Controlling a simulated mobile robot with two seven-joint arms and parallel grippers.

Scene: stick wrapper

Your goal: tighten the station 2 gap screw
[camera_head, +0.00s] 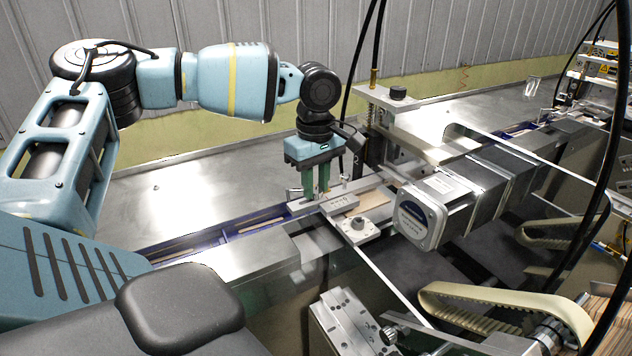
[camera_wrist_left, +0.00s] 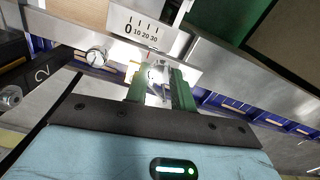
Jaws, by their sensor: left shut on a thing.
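My left gripper (camera_head: 316,192) reaches down from above to the metal rail in the head view, its green fingers close together. In the left wrist view the green fingers (camera_wrist_left: 160,88) are shut on a small silver screw (camera_wrist_left: 157,72), one finger on each side. The screw sits just below a white scale plate (camera_wrist_left: 145,30) marked 0, 10, 20, 30. A dark plate with the number 2 (camera_wrist_left: 41,75) is at the left of that view. The fingers hide most of the screw in the head view. My right gripper is not in view.
Another silver screw head (camera_wrist_left: 97,56) is left of the held one. A grey motor housing (camera_head: 430,212) and a spring-loaded post (camera_head: 374,110) stand right of the gripper. Black cables hang nearby.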

